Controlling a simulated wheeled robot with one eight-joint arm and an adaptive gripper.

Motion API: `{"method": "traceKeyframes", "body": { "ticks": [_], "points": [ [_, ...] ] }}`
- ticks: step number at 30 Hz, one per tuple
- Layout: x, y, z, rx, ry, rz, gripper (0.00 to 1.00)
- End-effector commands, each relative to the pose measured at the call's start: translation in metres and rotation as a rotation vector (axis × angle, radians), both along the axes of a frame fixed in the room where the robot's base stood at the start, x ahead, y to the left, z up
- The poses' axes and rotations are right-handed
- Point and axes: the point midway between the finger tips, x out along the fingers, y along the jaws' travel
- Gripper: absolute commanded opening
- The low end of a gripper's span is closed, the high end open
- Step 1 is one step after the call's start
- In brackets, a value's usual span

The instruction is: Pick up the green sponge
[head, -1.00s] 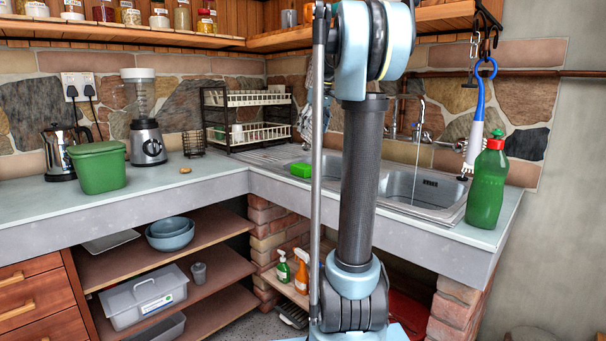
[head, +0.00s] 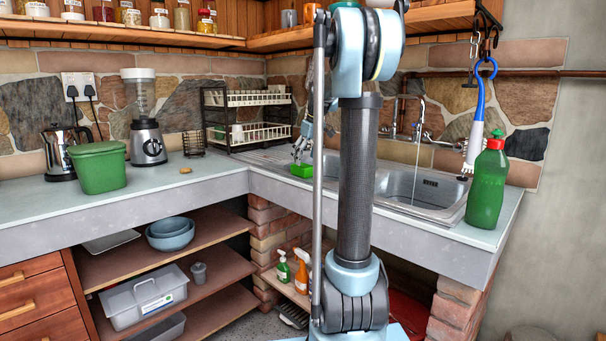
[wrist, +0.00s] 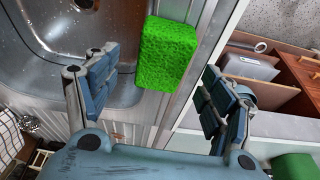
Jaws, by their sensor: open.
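The green sponge (head: 301,170) lies on the metal sink surround near the counter's front edge, left of my arm's column. In the wrist view the sponge (wrist: 167,52) is a bright green block beside the sink basin. My gripper (wrist: 160,92) is open, with one finger on each side in that view and the sponge just beyond and between the fingertips. In the head view my gripper (head: 302,150) is right above and behind the sponge, partly hidden by my arm. I cannot tell whether a finger touches it.
The sink basin (head: 418,190) is right of the sponge, with a tap (head: 398,115) running. A dish rack (head: 250,115) stands behind to the left. A green bottle (head: 487,185) stands at the right end.

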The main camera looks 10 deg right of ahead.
Motion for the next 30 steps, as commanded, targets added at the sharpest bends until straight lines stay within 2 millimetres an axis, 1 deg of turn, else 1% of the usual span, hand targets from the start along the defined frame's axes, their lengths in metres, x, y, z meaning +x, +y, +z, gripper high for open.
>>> {"method": "traceKeyframes", "body": {
  "ticks": [6, 9, 12, 19, 20, 21, 23, 24, 25, 30],
  "points": [
    [0.008, 0.006, -0.029, 0.000, 0.000, 0.001, 0.75],
    [0.010, 0.008, -0.038, 0.000, 0.000, 0.000, 0.75],
    [0.011, 0.009, -0.043, 0.000, 0.000, 0.000, 0.75],
    [0.011, 0.009, -0.043, 0.000, 0.000, 0.000, 0.75],
    [0.011, 0.009, -0.043, 0.000, 0.000, 0.000, 0.68],
    [0.011, 0.009, -0.043, 0.000, 0.000, 0.000, 0.59],
    [0.011, 0.009, -0.043, 0.000, 0.000, 0.000, 0.46],
    [0.011, 0.009, -0.043, 0.000, 0.000, 0.000, 0.36],
    [0.011, 0.009, -0.043, 0.000, 0.000, 0.000, 0.35],
    [0.011, 0.009, -0.043, 0.000, 0.000, 0.000, 0.35]
  ]
}}
